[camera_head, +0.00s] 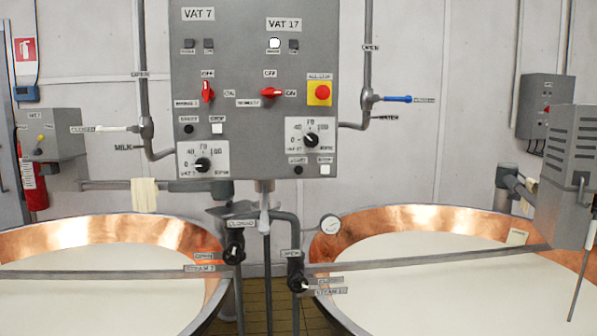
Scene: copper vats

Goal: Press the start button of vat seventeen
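A grey control panel (245,75) hangs on the wall, with a VAT 7 label (198,14) at upper left and a VAT 17 label (284,24) at upper right. On the VAT 17 side, a small black button (298,170) sits below the dial (310,137), beside a white button (325,170); their labels are too small to read surely. A similar black button (188,129) and white button (217,129) sit on the VAT 7 side. The right red switch (270,93) points toward ON; the left one (208,91) points up toward OFF. Neither gripper is in view.
A red all-stop button (322,92) sits on yellow at the panel's right. Two copper vats (115,230) (400,220) of white liquid stand below. Pipes and black valve handles (234,248) (296,275) stand between them. The space before the panel looks clear.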

